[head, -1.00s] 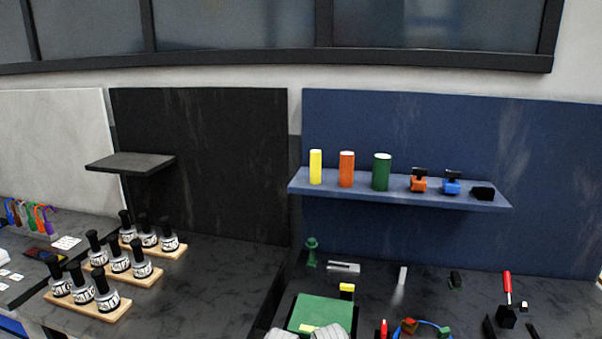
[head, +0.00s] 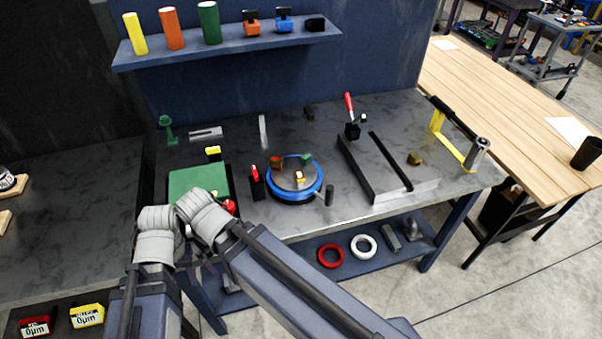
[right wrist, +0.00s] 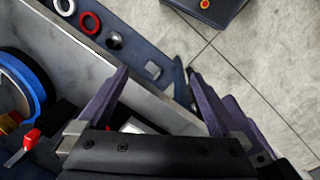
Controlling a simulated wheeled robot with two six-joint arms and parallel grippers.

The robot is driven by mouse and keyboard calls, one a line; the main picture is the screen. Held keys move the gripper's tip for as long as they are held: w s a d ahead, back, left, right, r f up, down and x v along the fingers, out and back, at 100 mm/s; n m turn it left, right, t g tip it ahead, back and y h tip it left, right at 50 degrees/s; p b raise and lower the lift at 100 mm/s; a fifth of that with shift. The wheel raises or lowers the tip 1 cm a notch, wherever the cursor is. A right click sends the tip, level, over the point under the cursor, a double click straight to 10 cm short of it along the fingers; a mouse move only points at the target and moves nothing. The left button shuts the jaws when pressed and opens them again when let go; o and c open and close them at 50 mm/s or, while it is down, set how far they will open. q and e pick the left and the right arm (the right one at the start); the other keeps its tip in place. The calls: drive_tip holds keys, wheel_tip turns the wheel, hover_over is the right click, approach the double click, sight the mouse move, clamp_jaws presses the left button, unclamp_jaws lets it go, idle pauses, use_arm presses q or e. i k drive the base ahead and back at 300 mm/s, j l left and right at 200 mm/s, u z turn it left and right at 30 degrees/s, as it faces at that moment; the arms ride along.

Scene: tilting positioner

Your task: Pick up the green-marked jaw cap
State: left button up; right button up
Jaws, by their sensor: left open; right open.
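The blue-ringed round positioner (head: 293,196) stands on the dark bench, with a green-marked piece (head: 306,158) at its back right, a red one (head: 276,162) at its back left and a yellow one (head: 299,176) in front. A small dark piece with some green (head: 309,113) lies near the back wall; I cannot tell which green piece is the jaw cap. My left gripper (head: 203,264) is small and mostly hidden among my arm links, by the bench's front edge. My right gripper (right wrist: 157,73) is open and empty over the bench's front edge, the blue ring at its left.
A green block (head: 190,180) and a red-handled clamp (head: 351,118) stand on the bench. A dark rail frame (head: 372,170) and a yellow frame (head: 447,140) are to the right. A lower shelf holds a red ring (head: 330,256) and a white ring (head: 364,246).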

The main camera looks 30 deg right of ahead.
sight(414, 158)
drive_tip(key=z, duration=1.95)
